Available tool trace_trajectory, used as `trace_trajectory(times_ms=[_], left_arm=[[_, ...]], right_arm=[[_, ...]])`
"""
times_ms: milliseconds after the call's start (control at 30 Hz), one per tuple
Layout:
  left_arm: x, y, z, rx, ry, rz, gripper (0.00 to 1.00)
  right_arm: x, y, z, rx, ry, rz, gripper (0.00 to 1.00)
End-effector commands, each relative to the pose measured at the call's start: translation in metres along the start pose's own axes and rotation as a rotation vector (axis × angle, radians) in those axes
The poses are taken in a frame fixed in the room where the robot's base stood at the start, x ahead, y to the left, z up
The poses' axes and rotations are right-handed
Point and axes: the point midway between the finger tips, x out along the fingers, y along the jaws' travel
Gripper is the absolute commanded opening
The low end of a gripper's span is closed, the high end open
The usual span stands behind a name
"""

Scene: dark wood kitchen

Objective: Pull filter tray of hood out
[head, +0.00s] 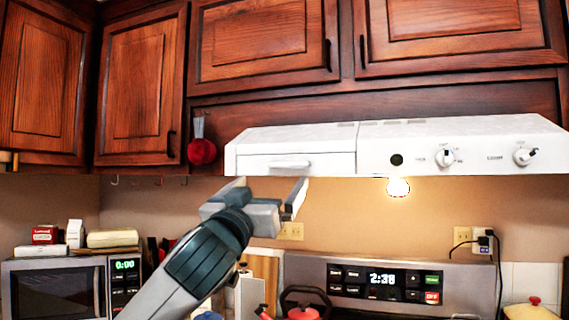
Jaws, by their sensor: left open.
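The white range hood (440,140) is mounted under the wooden cabinets, right of centre. Its filter tray front (290,163) is at the left part of the hood's front, with a small white handle (290,164) on it. The tray front looks flush with the hood. My left gripper (268,188) is just below the tray's handle, fingers pointing up, spread apart and empty. I cannot tell whether a fingertip touches the hood's lower edge. My right gripper is not in view.
Dark wood cabinets (262,42) hang above the hood. A lit bulb (398,187) hangs under it. The stove panel (385,283) is below, with a red pot (303,313) in front. A microwave (62,288) stands at left. A red object (202,151) hangs left of the hood.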

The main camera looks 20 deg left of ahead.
Motion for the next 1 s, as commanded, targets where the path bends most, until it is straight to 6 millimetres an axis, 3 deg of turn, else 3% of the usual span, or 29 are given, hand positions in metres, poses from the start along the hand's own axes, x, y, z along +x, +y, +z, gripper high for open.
trace_trajectory(times_ms=[267,600,1000], left_arm=[[0.053,-0.001,-0.003,0.001,-0.001,-0.002,0.97],[0.093,0.000,-0.002,0.000,0.000,-0.001,0.97],[0.105,0.000,0.000,0.000,0.000,0.000,0.97]], right_arm=[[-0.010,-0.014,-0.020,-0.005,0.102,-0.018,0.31],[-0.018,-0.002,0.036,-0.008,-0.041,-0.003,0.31],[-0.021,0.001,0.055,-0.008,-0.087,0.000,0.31]])
